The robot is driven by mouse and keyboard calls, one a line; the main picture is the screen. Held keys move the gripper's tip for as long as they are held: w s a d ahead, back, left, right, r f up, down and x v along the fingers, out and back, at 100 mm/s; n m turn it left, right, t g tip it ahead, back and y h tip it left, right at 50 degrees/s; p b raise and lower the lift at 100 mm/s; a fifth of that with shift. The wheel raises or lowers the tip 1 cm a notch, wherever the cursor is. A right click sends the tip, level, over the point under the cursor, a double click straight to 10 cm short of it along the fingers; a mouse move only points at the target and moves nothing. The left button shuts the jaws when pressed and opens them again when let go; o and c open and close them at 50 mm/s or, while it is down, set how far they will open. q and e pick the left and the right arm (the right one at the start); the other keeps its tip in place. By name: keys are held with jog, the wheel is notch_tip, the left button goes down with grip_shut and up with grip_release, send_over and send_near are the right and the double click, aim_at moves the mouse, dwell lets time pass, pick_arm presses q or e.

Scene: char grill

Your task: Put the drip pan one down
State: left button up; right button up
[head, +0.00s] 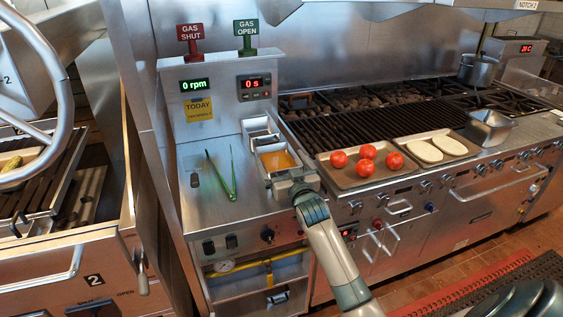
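A steel pan (264,168) with orange liquid in it is at the right edge of the steel counter, beside the grill; I take it to be the drip pan. It looks about level. My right gripper (293,184) is at the pan's near end, with its arm coming up from the bottom right. The fingers are largely hidden by the gripper's body, so I cannot tell whether they are shut on the pan. Whether the pan rests on the counter is also unclear. My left gripper is not in view.
Green tongs (233,177) lie on the counter left of the pan. A steel container (262,140) is just behind it. A tray of tomatoes (346,181) and a tray of pale oval pieces (457,158) are to the right. Bare counter (198,215) shows around the tongs.

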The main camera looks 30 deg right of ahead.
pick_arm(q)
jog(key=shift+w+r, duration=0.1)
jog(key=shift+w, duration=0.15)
pick_arm(e)
jog(key=shift+r, duration=0.2)
jog(key=shift+s+f, duration=0.1)
jog(key=shift+s, duration=0.15)
jog(key=shift+s+a, duration=0.15)
jog(key=shift+s, duration=0.25)
jog(key=b+v, duration=0.2)
jog(key=v, duration=0.8)
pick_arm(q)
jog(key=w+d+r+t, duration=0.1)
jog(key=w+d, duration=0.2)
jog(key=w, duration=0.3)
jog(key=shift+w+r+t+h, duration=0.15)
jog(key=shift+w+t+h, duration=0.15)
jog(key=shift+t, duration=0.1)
pick_arm(e)
jog(key=shift+s, duration=0.4)
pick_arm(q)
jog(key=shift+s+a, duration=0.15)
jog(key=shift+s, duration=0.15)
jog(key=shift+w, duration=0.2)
